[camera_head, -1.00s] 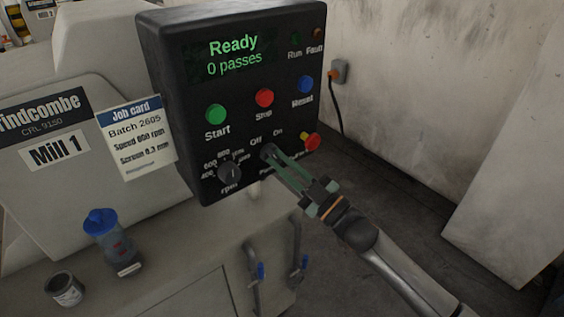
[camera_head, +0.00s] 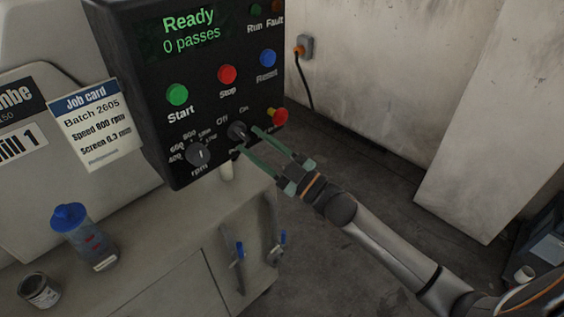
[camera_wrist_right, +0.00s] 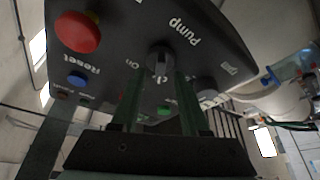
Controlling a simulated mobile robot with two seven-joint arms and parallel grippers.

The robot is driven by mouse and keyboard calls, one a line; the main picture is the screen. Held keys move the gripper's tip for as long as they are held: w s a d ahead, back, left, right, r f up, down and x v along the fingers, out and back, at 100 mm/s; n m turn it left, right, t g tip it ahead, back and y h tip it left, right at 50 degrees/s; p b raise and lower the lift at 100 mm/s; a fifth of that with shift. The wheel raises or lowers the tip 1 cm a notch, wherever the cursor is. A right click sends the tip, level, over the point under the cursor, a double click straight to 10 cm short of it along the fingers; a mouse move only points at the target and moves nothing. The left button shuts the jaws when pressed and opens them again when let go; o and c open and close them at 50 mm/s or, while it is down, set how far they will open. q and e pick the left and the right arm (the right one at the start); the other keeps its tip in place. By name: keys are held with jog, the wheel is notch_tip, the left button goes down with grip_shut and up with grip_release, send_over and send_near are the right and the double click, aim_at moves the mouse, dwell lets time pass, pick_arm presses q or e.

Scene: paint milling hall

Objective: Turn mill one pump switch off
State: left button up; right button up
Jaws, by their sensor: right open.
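The pump switch is a dark rotary knob (camera_head: 238,131) low on the black control panel (camera_head: 150,95) of mill one, between the Off and On labels. Its pointer's exact setting is too small to read. My right gripper (camera_head: 249,140) is open, its two green fingers pointing at the knob, one tip above and one below it. In the right wrist view the knob (camera_wrist_right: 160,57) shows between and just beyond the fingers (camera_wrist_right: 157,80); I cannot tell whether they touch it. My left gripper is not in view.
The red emergency button (camera_head: 280,116) sits close right of the fingers, and the rpm knob (camera_head: 198,154) to their left. Start, Stop and Reset buttons are above. A blue-lidded bottle (camera_head: 85,238) and a small tin (camera_head: 38,290) stand on the ledge. Blue-handled pipes are below.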

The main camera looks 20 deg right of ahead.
jog(key=b+v, duration=0.1)
jog(key=v, duration=1)
jog(key=shift+b, duration=0.4)
jog(key=s+f+m+g+h+p, duration=0.3)
jog(key=f+m+h, duration=0.5)
jog(key=f, duration=0.8)
jog(key=s+a+f+m+g+h, duration=0.1)
jog(key=s+a+f+m+g, duration=0.2)
jog(key=s+f, duration=0.9)
jog(key=a+g, duration=0.2)
jog(key=g, duration=0.1)
jog(key=shift+s+a, duration=0.3)
jog(key=shift+a, duration=0.05)
